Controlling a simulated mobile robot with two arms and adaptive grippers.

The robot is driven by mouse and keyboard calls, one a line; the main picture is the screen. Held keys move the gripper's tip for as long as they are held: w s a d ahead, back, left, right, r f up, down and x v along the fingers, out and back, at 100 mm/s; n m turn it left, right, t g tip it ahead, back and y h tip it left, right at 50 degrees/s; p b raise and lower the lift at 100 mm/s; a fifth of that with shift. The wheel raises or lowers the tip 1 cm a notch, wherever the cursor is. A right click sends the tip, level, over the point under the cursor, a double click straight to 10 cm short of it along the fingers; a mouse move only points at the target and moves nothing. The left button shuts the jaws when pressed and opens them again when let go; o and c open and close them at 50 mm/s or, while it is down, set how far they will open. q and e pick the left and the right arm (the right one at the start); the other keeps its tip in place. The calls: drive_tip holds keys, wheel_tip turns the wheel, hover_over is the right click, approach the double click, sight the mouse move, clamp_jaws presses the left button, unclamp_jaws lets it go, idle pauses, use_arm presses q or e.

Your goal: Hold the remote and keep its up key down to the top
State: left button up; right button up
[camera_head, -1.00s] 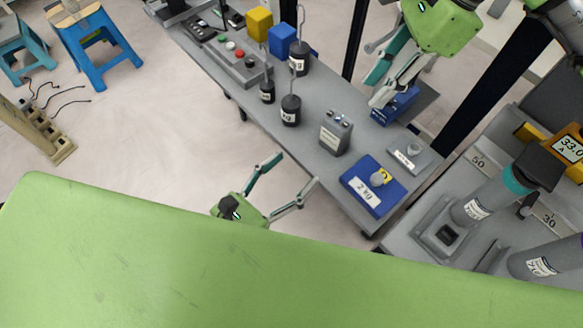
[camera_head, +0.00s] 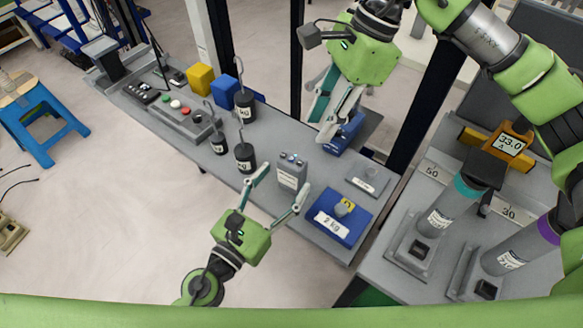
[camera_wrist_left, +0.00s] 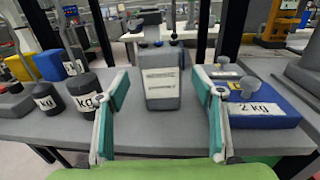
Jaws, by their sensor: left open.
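A grey upright box with a white label and small keys on top, which looks like the remote (camera_head: 291,174), stands on the grey bench (camera_head: 325,240). In the left wrist view the remote (camera_wrist_left: 160,82) is centred beyond my fingers. My left gripper (camera_head: 283,180) is open, its two fingers spread on either side of the remote's near face; contact does not show. The fingers also frame it in the left wrist view (camera_wrist_left: 160,105). My right gripper (camera_head: 328,128) hangs above the back of the bench, near a blue block (camera_head: 347,137); its finger gap is unclear.
Black hook weights (camera_head: 245,158) stand left of the remote. A blue 2 kg block (camera_head: 338,222) lies to its right. Behind are a button panel (camera_head: 182,113) and yellow (camera_head: 200,77) and blue cubes. At right, a display (camera_head: 507,145) reads 33.0. A dark post stands behind the bench.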

sight(287, 177)
use_arm(q)
drive_tip(key=shift+x, duration=2.3)
drive_tip(key=shift+f, duration=0.1)
drive_tip(key=c, duration=1.3)
use_arm(e)
clamp_jaws()
